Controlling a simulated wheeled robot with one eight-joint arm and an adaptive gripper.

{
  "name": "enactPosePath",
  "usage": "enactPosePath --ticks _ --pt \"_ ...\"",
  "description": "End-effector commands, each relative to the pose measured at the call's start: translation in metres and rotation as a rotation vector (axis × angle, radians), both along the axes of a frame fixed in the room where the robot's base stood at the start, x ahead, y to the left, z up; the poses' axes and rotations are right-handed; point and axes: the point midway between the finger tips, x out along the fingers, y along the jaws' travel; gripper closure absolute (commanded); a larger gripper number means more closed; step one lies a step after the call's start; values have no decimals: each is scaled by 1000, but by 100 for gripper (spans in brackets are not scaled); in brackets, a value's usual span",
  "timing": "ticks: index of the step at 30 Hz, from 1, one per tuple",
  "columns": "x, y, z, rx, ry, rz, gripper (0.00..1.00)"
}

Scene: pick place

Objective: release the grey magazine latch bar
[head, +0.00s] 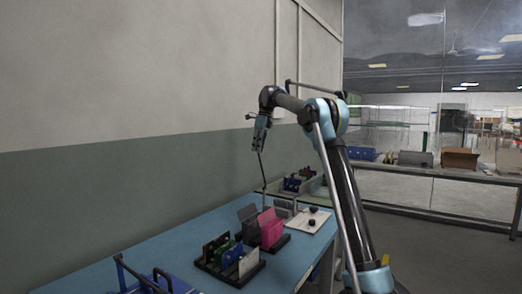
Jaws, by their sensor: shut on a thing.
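My gripper (259,147) is above the blue bench, pointing down with its jaws closed. A thin, dark grey bar (262,172) runs down from the jaws, slightly tilted, and my gripper is shut on its upper end. I take this to be the grey magazine latch bar. Its lower end comes down just behind the pink and grey upright holders, and I cannot tell whether it touches anything there. The jaws are small in this view, so the exact grip is hard to see.
The blue bench (185,245) carries a pink holder (271,229), a grey holder (248,218) and a dark rack (234,271) of upright boards. A white sheet (306,222) with small dark parts lies to the right. A blue tray (172,284) sits front left. A wall stands behind.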

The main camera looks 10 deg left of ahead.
Motion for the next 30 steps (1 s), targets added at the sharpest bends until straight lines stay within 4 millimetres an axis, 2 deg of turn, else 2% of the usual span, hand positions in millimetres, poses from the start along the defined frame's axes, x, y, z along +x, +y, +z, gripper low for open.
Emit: enactPosePath --ticks 1,13,14,16,30 --pt "4 4 0 9 -12 -2 100" --pt "4 7 -1 12 -10 0 100" --pt "5 8 -1 12 -10 0 76" --pt "4 7 -1 11 -9 0 61" --pt "4 4 6 7 -7 0 61"
